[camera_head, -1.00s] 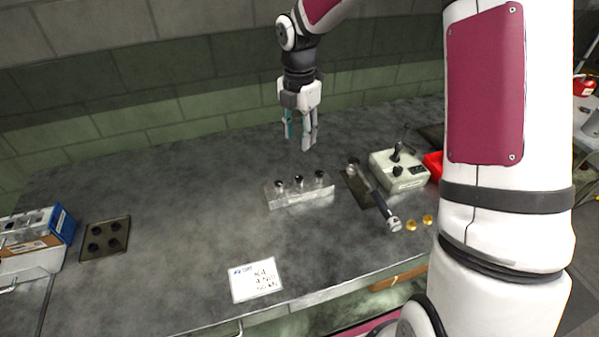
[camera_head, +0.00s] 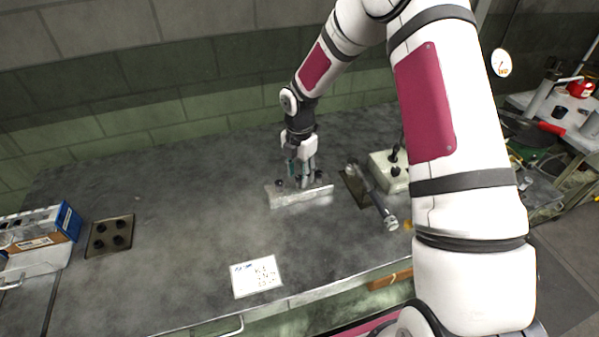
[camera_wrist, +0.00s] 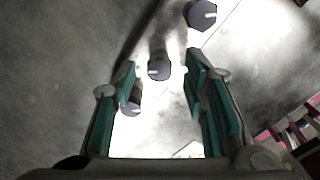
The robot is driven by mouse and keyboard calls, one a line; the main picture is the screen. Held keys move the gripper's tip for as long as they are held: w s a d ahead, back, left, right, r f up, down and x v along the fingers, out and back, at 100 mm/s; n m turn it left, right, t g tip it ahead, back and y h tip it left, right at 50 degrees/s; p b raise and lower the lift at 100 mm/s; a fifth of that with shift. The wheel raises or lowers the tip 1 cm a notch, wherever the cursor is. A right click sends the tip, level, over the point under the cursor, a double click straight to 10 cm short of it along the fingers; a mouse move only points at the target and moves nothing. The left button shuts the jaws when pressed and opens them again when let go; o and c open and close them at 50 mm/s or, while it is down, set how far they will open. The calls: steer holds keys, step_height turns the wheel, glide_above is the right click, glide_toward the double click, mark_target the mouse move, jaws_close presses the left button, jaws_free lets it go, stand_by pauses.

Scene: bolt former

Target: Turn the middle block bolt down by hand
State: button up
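A clear metallic block (camera_head: 290,201) stands on the bench with a row of dark-headed bolts. In the wrist view the middle bolt (camera_wrist: 159,68) has a dark hexagonal head with a white mark and appears between my fingers. A second bolt (camera_wrist: 202,13) is at the top, and a third bolt (camera_wrist: 131,104) is close by the left finger. My gripper (camera_wrist: 160,85) is open with teal pads and nothing held. In the head view my gripper (camera_head: 302,178) is down over the middle of the block, hiding the middle bolt. I cannot tell whether the fingers touch it.
A wrench-like tool (camera_head: 378,203) lies on a dark mat to the right, by a grey control box (camera_head: 388,170). A white card (camera_head: 256,277) lies in front. A dark plate with knobs (camera_head: 110,236) and a blue box (camera_head: 66,222) are at left. The bench between is clear.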

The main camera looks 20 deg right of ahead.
jaws_close()
steer(key=shift+m, duration=0.4)
